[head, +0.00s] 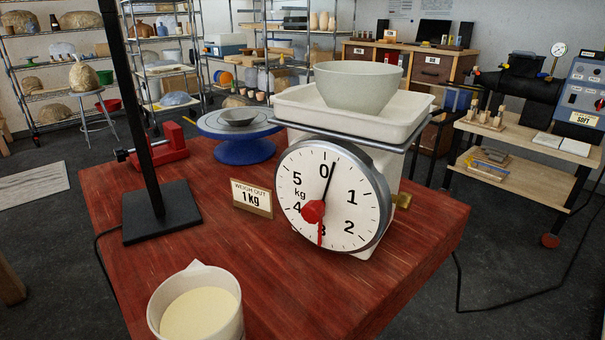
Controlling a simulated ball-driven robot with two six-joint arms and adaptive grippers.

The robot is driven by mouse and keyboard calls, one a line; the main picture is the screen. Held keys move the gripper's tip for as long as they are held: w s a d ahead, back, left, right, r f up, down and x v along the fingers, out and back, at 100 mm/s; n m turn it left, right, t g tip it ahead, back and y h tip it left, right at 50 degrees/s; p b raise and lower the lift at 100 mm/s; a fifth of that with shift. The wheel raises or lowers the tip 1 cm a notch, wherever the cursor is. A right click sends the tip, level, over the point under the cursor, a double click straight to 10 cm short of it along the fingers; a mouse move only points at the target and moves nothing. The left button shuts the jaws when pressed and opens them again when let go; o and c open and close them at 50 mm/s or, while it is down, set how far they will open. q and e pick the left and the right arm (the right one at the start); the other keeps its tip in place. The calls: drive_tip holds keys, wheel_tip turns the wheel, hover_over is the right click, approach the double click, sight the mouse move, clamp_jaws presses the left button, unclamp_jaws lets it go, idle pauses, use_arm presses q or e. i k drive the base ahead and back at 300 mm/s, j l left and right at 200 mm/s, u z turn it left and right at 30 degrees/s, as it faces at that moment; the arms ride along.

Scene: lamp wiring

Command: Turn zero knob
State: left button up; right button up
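A white kitchen scale (385,190) stands on the red wooden table with its round dial (335,195) facing me. The dark needle points a little to the right of the 0. The red hub (313,211) sits at the dial's centre with a red tail pointing down near the 3. A brass knob (403,200) sticks out of the scale's right side, low beside the dial; it is likely the zero knob. A white tray (405,118) lies on the scale's platform with a pale bowl (358,88) in it. Neither gripper is in view.
The red table (280,270) has free room in front of the scale. A jug of cream-coloured contents (200,305) stands at the front, a "1 kg" sign (252,198) left of the dial. A black post on a base (162,212), red vise (165,148) and blue turntable (240,145) stand left.

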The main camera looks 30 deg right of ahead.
sight(403, 202)
drive_tip(key=z, duration=1.4)
drive_tip(key=l+u, duration=0.1)
drive_tip(key=u, duration=0.6)
drive_tip(key=i+l+u, duration=0.1)
drive_tip(key=l+u, duration=0.6)
drive_tip(key=l, duration=0.2)
drive_tip(key=l+u, duration=0.35)
drive_tip(key=l, duration=0.1)
